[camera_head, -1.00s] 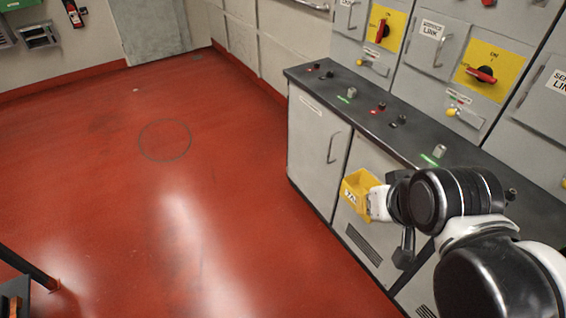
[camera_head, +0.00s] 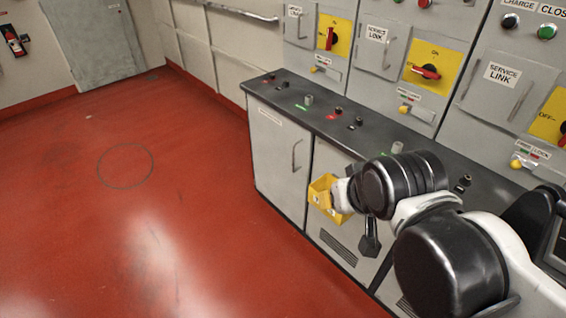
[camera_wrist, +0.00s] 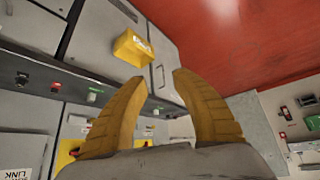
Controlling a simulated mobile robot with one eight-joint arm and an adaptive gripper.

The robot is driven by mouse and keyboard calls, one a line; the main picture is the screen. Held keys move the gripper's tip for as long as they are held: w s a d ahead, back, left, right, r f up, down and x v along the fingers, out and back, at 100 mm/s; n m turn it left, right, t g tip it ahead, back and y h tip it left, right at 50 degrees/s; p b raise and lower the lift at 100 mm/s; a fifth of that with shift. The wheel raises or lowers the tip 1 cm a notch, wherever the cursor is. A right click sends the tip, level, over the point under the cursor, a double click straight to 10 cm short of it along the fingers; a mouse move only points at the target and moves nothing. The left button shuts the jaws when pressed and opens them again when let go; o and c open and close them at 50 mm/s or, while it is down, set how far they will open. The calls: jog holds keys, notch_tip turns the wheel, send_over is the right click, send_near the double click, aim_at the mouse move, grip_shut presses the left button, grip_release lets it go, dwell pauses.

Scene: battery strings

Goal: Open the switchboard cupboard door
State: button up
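The grey switchboard cupboard has a left door (camera_head: 278,168) that looks shut, with a vertical bar handle (camera_head: 297,156) near its right edge. A second grey door (camera_head: 328,158) is beside it, partly hidden by my arm. In the wrist view, the left door's handle (camera_wrist: 161,77) shows between my fingertips, farther off. My gripper (camera_wrist: 160,77) is open, its two yellow fingers apart with nothing between them. In the head view my gripper (camera_head: 340,196) is small, in front of the second door. A yellow box (camera_head: 320,188) is by it; it also shows in the wrist view (camera_wrist: 132,49).
A dark counter (camera_head: 300,112) with knobs runs above the doors. Upper panels carry yellow-backed red switches (camera_head: 426,71). Open red floor (camera_head: 190,200) lies left of the cupboard.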

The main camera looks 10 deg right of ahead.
aim_at(293, 151)
jog(key=w+d+f+m+t+h+b, duration=0.1)
jog(key=w+d+m+h, duration=0.15)
jog(key=w, duration=1.05)
jog(key=w+d+m+t+h, duration=0.1)
jog(key=w+d+h, duration=0.2)
jog(key=w, duration=1.1)
jog(key=w+a+f+m+t+h, duration=0.1)
jog(key=w+f+t+h, duration=0.15)
jog(key=w+f, duration=0.8)
jog(key=w+a+f+t+b, duration=0.1)
jog(key=w+a+f+t, duration=0.15)
jog(key=f, duration=0.65)
jog(key=w+a+f+t+b, duration=0.1)
jog(key=w+a+f+t, duration=0.15)
jog(key=f, duration=0.75)
jog(key=shift+m+g, duration=0.35)
jog(key=b+x, duration=0.2)
jog(key=x, duration=0.7)
jog(key=shift+w+b, duration=0.15)
jog(key=shift+b, duration=0.2)
jog(key=shift+w+r, duration=0.15)
jog(key=shift+w, duration=0.15)
